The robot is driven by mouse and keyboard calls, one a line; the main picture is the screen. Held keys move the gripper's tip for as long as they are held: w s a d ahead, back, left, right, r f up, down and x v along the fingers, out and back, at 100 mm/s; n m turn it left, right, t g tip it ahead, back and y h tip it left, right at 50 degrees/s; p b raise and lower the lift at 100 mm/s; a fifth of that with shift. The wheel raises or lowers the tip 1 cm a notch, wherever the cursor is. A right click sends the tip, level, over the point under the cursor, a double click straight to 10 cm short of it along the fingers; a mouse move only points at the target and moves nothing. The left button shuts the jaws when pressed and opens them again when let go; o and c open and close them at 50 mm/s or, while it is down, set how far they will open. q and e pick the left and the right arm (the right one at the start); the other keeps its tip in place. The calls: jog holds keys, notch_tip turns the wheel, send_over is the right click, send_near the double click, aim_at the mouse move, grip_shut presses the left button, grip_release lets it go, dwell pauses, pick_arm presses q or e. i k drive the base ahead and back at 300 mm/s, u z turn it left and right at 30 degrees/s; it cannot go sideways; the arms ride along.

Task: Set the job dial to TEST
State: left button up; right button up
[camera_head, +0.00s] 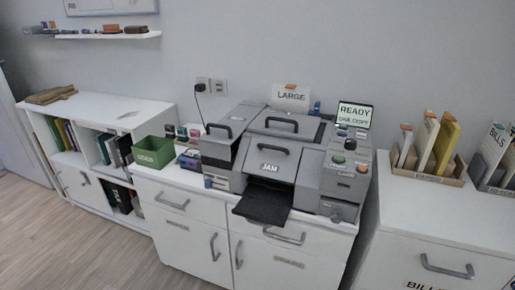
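A grey printer-like machine (268,165) stands on the white cabinet in the middle. Its right-hand control panel (338,182) carries a dark round knob (350,144), a green round control (338,159) and a small orange one (362,169). I cannot tell for sure which of these is the job dial, and no TEST mark is legible. A label on the panel front seems to read CARD (346,175). A small screen (354,115) above the panel shows READY and a smaller line ending in COPY. Neither of my grippers is in view.
A dark tray (264,204) sticks out from the machine's front. A green box (153,152) and small bottles stand to its left. File holders (427,172) stand on the right cabinet (440,215). Wooden floor (100,235) is clear at the lower left.

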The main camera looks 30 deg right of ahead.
aim_at(350, 144)
jog(key=u, duration=1.05)
jog(key=k, duration=1.1)
jog(key=z, duration=1.65)
jog(key=i, duration=0.5)
jog(key=u, duration=0.45)
jog(key=k, duration=0.55)
jog(key=u, duration=0.95)
jog(key=i, duration=0.55)
jog(key=z, duration=0.65)
jog(key=i, duration=0.75)
jog(key=z, duration=0.7)
